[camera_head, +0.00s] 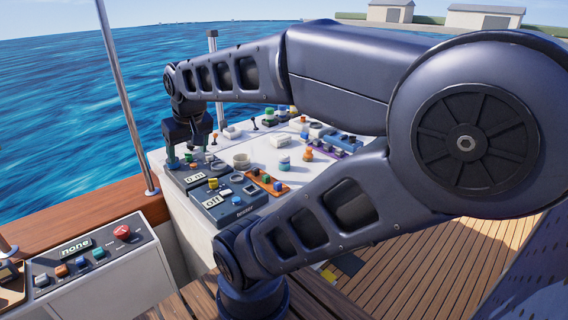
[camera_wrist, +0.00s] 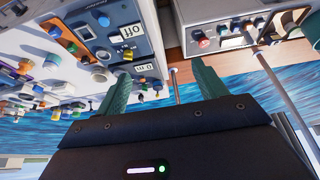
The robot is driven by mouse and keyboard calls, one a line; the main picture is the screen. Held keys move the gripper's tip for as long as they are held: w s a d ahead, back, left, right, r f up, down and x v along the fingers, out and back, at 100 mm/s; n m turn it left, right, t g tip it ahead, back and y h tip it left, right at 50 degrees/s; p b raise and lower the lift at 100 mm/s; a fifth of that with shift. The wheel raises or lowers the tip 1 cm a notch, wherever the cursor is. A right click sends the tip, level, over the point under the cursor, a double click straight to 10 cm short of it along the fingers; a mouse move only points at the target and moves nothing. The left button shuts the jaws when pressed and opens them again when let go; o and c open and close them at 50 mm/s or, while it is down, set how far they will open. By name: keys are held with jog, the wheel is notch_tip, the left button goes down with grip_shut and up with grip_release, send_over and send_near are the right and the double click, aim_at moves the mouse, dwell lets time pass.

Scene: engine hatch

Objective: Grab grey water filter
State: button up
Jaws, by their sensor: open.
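My gripper (camera_head: 188,155) hangs over the far left part of the white console (camera_head: 184,218). In the wrist view my gripper (camera_wrist: 161,78) shows two green fingers spread apart, with nothing between them. A short grey, hollow cylinder (camera_head: 241,160) stands on the console top, to the right of my gripper and apart from it. It may be the grey water filter, but I cannot tell for certain. Many small parts crowd the console, and my arm hides some of its right side.
Grey panels with displays (camera_head: 212,202) sit at the console's near left edge. Coloured knobs and an orange strip (camera_head: 266,181) lie close by. A metal pole (camera_head: 128,105) rises at the left. A second panel with a red button (camera_head: 122,232) stands lower left, beside a wooden rail (camera_head: 88,214).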

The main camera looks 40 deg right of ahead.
jog(key=w+d+f+m, duration=0.1)
jog(key=w+d+m, duration=0.2)
jog(key=w+d, duration=0.45)
jog(key=m+g+h, duration=0.3)
jog(key=m+h, duration=0.1)
jog(key=m, duration=0.8)
send_near(284, 155)
notch_tip(284, 155, down, 2)
jog(key=shift+d+x, duration=0.2)
jog(key=shift+x, duration=5.05)
jog(key=shift+s+r, duration=0.1)
jog(key=shift+r, duration=0.05)
jog(key=c, duration=1.2)
jog(key=shift+r, duration=0.1)
